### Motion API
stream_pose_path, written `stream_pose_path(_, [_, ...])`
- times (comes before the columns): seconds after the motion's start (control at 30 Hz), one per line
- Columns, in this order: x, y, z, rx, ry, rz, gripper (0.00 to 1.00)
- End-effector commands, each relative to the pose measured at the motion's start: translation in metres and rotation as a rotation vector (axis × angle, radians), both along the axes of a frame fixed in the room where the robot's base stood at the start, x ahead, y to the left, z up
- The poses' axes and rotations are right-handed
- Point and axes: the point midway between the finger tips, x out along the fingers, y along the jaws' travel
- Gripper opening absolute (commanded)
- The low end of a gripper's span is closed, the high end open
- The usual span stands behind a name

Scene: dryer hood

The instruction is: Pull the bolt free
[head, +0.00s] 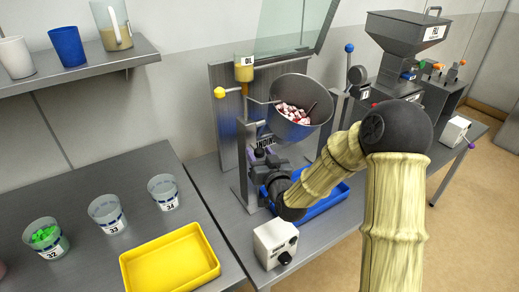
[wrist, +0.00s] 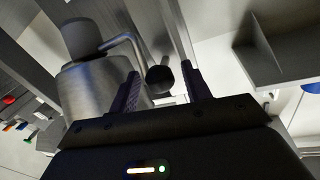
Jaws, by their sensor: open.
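My gripper (wrist: 163,90) is open in the wrist view, with its two dark fingers apart. In the head view my arm reaches low on the machine's frame, under the tilted drum (head: 312,127) of red and white pieces. The bolt is not clear there.
A blue tray (head: 322,205) lies under the drum, partly behind my arm. A yellow-knobbed lever (head: 220,92) sticks out left of the drum. A white switch box (head: 275,243) stands in front. A yellow tray (head: 170,262) and several cups are on the left table.

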Motion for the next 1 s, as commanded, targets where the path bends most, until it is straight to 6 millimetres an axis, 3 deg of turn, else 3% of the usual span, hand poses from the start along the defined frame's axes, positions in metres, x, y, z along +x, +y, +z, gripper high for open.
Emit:
stream_pose_path(0.37, [0.009,0.003,0.0,0.0,0.0,0.0,0.48])
stream_pose_path(0.63, [0.008,0.003,0.0,0.0,0.0,-0.001,0.0])
stream_pose_path(0.83, [0.006,0.0,-0.001,-0.001,-0.001,-0.001,0.0])
stream_pose_path(1.0, [-0.002,-0.014,-0.002,-0.002,-0.001,-0.005,0.0])
